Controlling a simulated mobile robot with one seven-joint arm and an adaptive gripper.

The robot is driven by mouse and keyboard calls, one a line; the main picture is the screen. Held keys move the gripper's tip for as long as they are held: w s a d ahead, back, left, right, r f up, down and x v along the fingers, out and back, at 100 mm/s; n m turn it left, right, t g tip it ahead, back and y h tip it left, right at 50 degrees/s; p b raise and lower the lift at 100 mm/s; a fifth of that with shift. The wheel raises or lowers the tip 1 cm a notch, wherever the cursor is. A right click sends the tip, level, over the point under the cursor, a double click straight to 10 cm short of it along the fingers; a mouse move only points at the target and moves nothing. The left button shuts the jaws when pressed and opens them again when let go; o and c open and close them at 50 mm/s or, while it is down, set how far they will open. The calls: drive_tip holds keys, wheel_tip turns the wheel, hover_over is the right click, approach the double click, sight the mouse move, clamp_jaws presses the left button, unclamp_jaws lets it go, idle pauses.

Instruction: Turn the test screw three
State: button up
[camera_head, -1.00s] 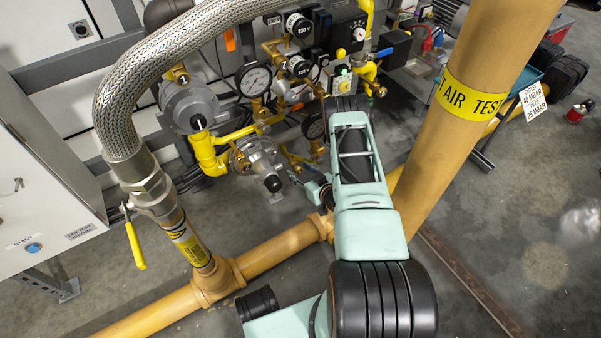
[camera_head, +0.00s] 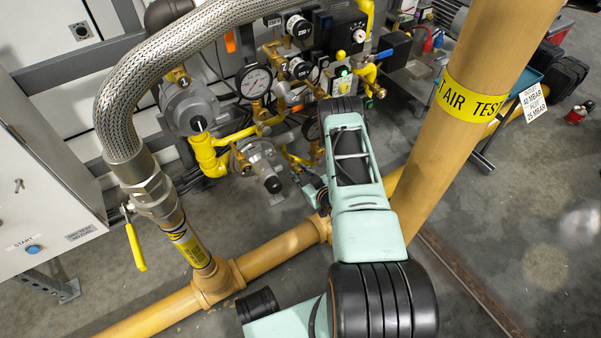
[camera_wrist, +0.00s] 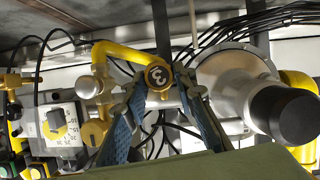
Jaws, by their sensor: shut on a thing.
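Test screw three (camera_wrist: 158,75) is a round brass-coloured head with a dark "3" on its face, near the middle top of the wrist view. The "3" looks tilted there. My gripper (camera_wrist: 160,84) has one blue-padded finger on each side of the head and is shut on it. In the head view my gripper (camera_head: 311,188) is small and mostly hidden behind my arm. The screw cannot be made out there.
A grey regulator with a black cap (camera_wrist: 283,115) sits close right of my fingers. A yellow elbow pipe (camera_wrist: 120,52) is just left. In the head view, a pressure gauge (camera_head: 254,81) and a thick tan pipe (camera_head: 450,130) flank my arm.

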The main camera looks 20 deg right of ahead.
drive_tip(key=n, duration=0.1)
drive_tip(key=n+h, duration=0.2)
drive_tip(key=shift+s+a+f+n+t, duration=0.2)
drive_tip(key=shift+a+n+t, duration=0.1)
drive_tip(key=shift+t, duration=0.1)
drive_tip(key=n+t+h, duration=0.1)
drive_tip(key=n+h, duration=0.1)
drive_tip(key=n, duration=0.2)
drive_tip(key=shift+a+f, duration=0.15)
drive_tip(key=n+t, duration=0.1)
drive_tip(key=n, duration=0.1)
drive_tip(key=n+h, duration=0.1)
drive_tip(key=shift+f+n+t, duration=0.2)
drive_tip(key=shift+n+t, duration=0.2)
drive_tip(key=n, duration=0.1)
drive_tip(key=n+t, duration=0.1)
drive_tip(key=n, duration=0.1)
drive_tip(key=shift+d+f+n+t, duration=0.1)
drive_tip(key=shift+d+n+t, duration=0.2)
drive_tip(key=shift+n, duration=0.1)
drive_tip(key=shift+a+n+h, duration=0.1)
drive_tip(key=shift+n+h, duration=0.2)
drive_tip(key=shift+n, duration=0.3)
drive_tip(key=shift+n+t, duration=0.3)
drive_tip(key=shift+t, duration=0.1)
drive_tip(key=o, duration=1.2)
drive_tip(key=shift+w+a, duration=0.1)
drive_tip(key=shift+c, duration=0.2)
